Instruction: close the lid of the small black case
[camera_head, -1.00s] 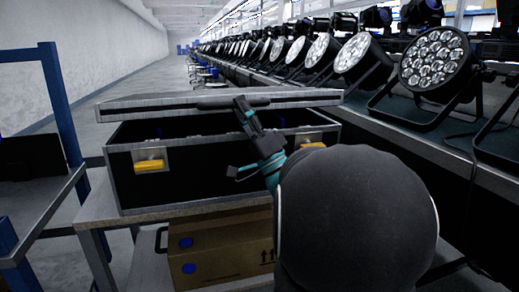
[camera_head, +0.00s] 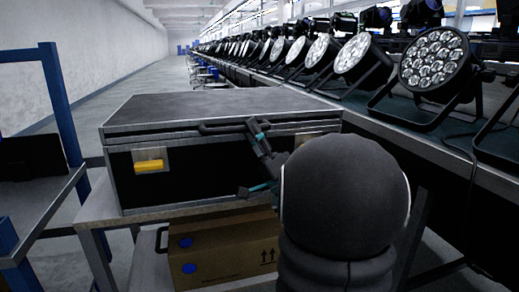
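The small black case (camera_head: 215,180) has silver edges and a yellow latch (camera_head: 150,166) at its front left. It stands on a grey table. Its lid (camera_head: 200,108) lies down over the body, its dark top showing; I cannot tell whether a thin gap remains at the front seam. A dark handle bar (camera_head: 222,128) runs along the lid's front. My gripper (camera_head: 247,158) is in front of the case, right of centre, with its fingers spread apart. Its upper finger is at the lid's front edge by the handle; contact is unclear. The right latch is partly hidden by my arm.
A cardboard box (camera_head: 220,252) with blue dots sits below the case. A blue-framed rack (camera_head: 58,110) stands at the left. A long bench of par lights (camera_head: 435,62) runs along the right, close to the case.

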